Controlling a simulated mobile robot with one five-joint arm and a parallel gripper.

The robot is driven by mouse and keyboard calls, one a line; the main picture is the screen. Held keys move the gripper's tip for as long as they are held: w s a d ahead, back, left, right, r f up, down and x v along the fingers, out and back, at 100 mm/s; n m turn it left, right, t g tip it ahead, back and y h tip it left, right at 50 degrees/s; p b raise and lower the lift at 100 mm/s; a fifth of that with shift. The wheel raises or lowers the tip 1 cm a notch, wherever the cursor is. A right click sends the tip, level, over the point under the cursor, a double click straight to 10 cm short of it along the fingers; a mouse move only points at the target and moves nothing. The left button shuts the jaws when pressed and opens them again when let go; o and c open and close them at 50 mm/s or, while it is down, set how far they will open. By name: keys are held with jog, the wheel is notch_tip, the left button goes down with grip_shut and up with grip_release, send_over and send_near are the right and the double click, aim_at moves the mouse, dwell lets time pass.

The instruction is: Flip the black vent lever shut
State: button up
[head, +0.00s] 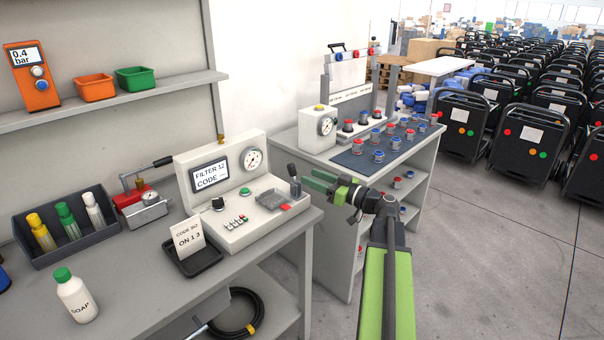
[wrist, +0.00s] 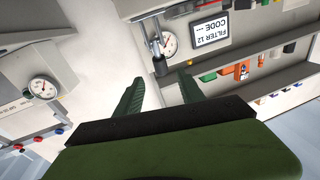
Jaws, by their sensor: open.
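The black vent lever (head: 294,178) stands roughly upright at the right end of the beige test console (head: 235,195). In the wrist view the lever (wrist: 160,63) shows as a black grip on a metal stem, just ahead of the gap between my fingertips. My gripper (head: 312,181) has green fingers and is just right of the lever in the head view. In the wrist view my gripper (wrist: 160,82) is open with nothing between its fingers. I cannot tell whether a finger touches the lever. The console's screen (head: 210,175) reads "FILTER 12 CODE" followed by dashes.
A pressure gauge (head: 251,159) stands on the console. A card (head: 188,235) stands in a black tray in front. A red hand pump (head: 140,200) is at left. Another bench with a blue mat (head: 350,160) and several red and blue fittings is behind my gripper.

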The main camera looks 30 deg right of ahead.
jog(key=v, duration=1)
jog(key=shift+s+d, duration=0.25)
jog(key=shift+s, duration=0.1)
